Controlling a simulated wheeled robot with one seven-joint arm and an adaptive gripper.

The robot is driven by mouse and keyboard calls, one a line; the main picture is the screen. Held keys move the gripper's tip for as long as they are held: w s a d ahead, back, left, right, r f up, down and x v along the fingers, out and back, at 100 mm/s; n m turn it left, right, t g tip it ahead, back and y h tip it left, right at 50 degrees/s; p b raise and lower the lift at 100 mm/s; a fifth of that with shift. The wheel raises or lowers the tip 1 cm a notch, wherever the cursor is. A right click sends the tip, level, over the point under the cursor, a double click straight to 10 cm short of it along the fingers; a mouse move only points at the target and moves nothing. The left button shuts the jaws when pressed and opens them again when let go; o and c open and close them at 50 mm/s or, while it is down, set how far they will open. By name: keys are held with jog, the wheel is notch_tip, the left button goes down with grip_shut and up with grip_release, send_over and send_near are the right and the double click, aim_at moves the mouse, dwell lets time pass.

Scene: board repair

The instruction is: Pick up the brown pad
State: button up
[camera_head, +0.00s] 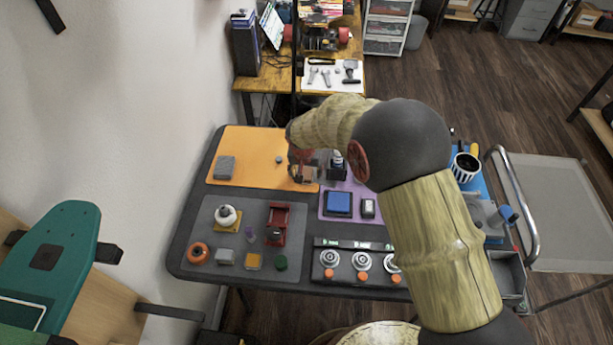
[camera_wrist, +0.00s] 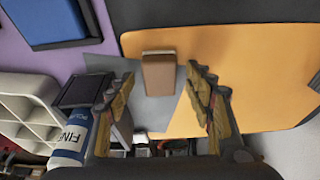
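The brown pad (camera_wrist: 159,76) is a small block with a paler far edge. In the wrist view it lies on a grey patch (camera_wrist: 156,112) over the orange mat (camera_wrist: 262,65). My gripper (camera_wrist: 157,86) is open, with one finger on each side of the pad and a clear gap to both. Nothing is held. In the head view my gripper (camera_head: 303,164) hangs low over the right part of the orange mat, and it and my arm largely hide the pad there. The exact height of the fingers above the mat is hard to tell.
A grey block (camera_head: 224,168) and a small round piece (camera_head: 279,159) lie on the orange mat. A blue box (camera_head: 338,204) sits on the purple mat.

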aim_at(307, 171)
jog(key=shift+c, duration=1.2)
jog(key=c, duration=0.8)
jog(key=shift+r, duration=0.15)
jog(key=shift+r+p, duration=0.5)
jog(key=shift+r, duration=0.15)
jog(key=p+v, duration=0.1)
jog(key=v, duration=0.1)
jog(key=shift+r, duration=0.4)
jog(key=shift+s+d+r+p, duration=0.75)
jog(key=shift+s+r, duration=0.7)
jog(key=shift+s, duration=0.65)
jog(key=shift+s+d+r+p, duration=0.8)
jog(key=shift+s+r, duration=0.65)
jog(key=shift+s, duration=0.7)
jog(key=shift+s+d+r+p, duration=0.75)
jog(key=shift+s+r, duration=0.7)
jog(key=shift+s, duration=0.65)
